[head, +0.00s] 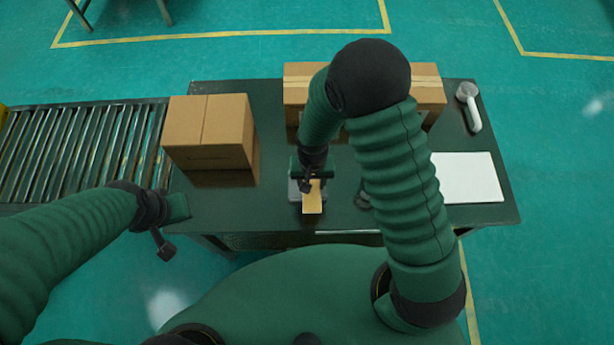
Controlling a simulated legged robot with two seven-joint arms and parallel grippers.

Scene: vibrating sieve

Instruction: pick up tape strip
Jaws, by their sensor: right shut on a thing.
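A tan tape strip (312,200) sits at the front middle of the dark green table, at a grey dispenser-like block (295,190). My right gripper (308,186) comes down over the strip from above and is shut on it. The fingertips are small and partly hidden by the wrist. My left gripper (170,230) hangs near the table's front left corner, away from the strip. Its finger state is too unclear to read.
A cardboard box (208,130) stands at the table's left. A longer taped box (428,90) stands at the back, partly behind my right arm. A white sheet (468,178) and a white handheld device (470,108) lie at right. A roller conveyor (80,150) adjoins the left side.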

